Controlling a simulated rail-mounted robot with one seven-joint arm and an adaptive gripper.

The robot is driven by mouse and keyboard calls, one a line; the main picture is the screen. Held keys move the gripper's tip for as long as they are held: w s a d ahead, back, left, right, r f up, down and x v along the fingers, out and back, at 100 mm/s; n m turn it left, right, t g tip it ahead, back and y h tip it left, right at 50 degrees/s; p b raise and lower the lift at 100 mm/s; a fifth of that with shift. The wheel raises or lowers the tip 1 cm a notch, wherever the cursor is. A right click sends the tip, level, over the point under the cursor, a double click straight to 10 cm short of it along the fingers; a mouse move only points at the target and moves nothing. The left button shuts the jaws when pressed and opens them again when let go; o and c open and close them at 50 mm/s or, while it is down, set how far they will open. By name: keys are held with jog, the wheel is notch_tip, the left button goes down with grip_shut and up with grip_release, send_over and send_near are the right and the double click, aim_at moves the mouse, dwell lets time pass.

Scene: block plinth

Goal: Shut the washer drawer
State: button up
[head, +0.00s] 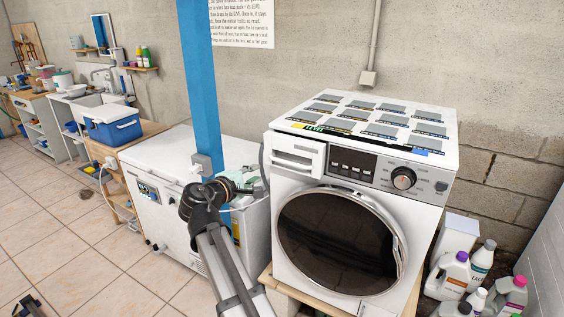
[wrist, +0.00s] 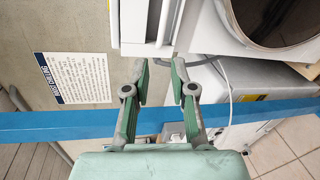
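The white washer (head: 440,190) stands on a wooden base, with a dark round door and a control panel. Its drawer (head: 298,155) is at the upper left of the front and appears to stand out somewhat from the panel; how far is hard to tell. In the wrist view the white drawer (wrist: 138,30) is at the top centre, just beyond my fingertips. My gripper (wrist: 160,66) is open and empty, with a gap between its fingers, and seems apart from the drawer. In the head view it is left of the drawer, partly hidden by my arm.
A blue post (head: 203,80) rises close behind my arm. A white chest (head: 165,200) stands left of the washer. A blue-and-white cooler (head: 112,127) sits further left. Several bottles (head: 455,270) stand right of the washer. The tiled floor at left is mostly clear.

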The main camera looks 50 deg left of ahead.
aim_at(282, 161)
jog(key=w+a+f+p, duration=0.1)
jog(key=w+a, duration=0.1)
jog(key=w, duration=0.3)
jog(key=w+a+f+m+p, duration=0.1)
jog(key=w+a+p, duration=0.1)
jog(key=w, duration=0.3)
jog(key=w+a+f+m+p, duration=0.1)
jog(key=w+a+f+p, duration=0.1)
jog(key=w, duration=0.3)
jog(key=shift+w+a, duration=0.2)
jog(key=shift+w, duration=0.15)
jog(key=shift+c, duration=0.4)
grip_shut()
